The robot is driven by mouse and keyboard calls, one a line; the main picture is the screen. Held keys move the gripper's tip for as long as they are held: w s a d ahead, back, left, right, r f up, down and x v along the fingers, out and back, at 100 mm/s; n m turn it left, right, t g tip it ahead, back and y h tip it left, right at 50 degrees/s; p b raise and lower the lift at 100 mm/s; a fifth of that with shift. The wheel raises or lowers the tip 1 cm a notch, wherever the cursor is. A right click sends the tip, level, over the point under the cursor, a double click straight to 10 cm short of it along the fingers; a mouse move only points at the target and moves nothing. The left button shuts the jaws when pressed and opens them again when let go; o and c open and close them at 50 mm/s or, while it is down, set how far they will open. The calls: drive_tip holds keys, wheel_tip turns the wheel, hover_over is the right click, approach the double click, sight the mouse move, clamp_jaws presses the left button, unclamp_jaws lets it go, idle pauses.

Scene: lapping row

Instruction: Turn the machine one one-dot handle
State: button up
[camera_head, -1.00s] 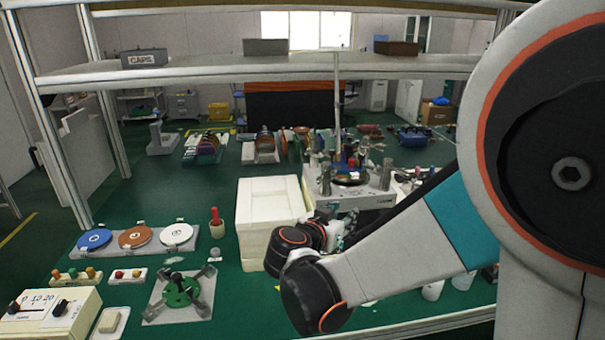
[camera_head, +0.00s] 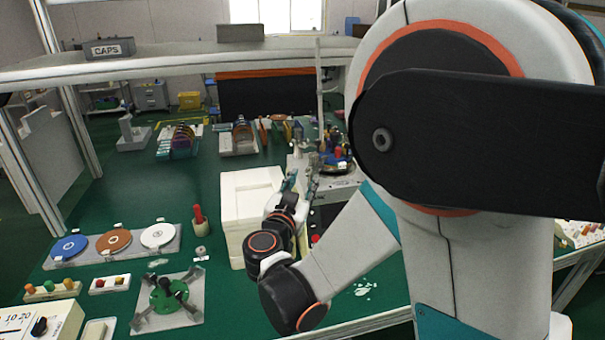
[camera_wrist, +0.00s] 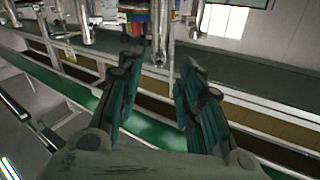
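My gripper (camera_head: 301,183) shows small in the head view, pointing up beside the white box, at the left front of the pale machine (camera_head: 343,187). In the wrist view my gripper (camera_wrist: 156,82) has its two dark teal fingers spread apart with nothing between them. Metal machine parts (camera_wrist: 160,30) hang at the top of the wrist view beyond the fingertips, apart from them as far as I can tell. I cannot make out a one-dot mark or which part is the handle. My arm hides much of the machine's right side.
A white box (camera_head: 236,207) stands close left of my gripper. Further left are a tray with blue, brown and white discs (camera_head: 158,236), a red-handled tool in a cup (camera_head: 199,219) and a green fixture (camera_head: 168,296). A shelf (camera_head: 180,64) crosses above the green bench.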

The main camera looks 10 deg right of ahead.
sight(306, 176)
drive_tip(key=b+x, duration=0.1)
drive_tip(key=x, duration=0.5)
drive_tip(key=shift+w+d, duration=0.1)
clamp_jaws()
